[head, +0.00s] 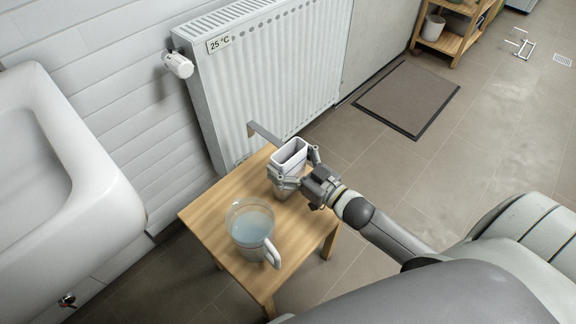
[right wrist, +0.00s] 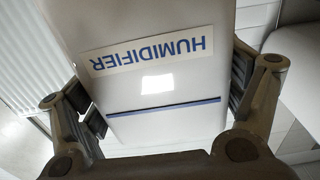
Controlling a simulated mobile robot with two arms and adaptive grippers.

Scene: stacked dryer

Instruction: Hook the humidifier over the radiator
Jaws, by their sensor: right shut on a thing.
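The humidifier (head: 290,156) is a white open-topped container with a flat hook arm at its back, standing upright at the right side of the small wooden table. My right gripper (head: 292,176) is shut on it, with a finger on either side. In the right wrist view the humidifier (right wrist: 155,85) fills the space between the fingers, its printed label upside down. I cannot tell whether its base touches the table. The white ribbed radiator (head: 265,80) is on the wall behind the table, its top edge well above the humidifier. My left gripper is not in view.
A clear jug of water (head: 251,230) stands on the wooden table (head: 208,212), in front of the humidifier. A white basin (head: 75,170) is at the left. A valve knob (head: 178,64) sticks out at the radiator's left end. Floor and a dark mat (head: 408,97) lie to the right.

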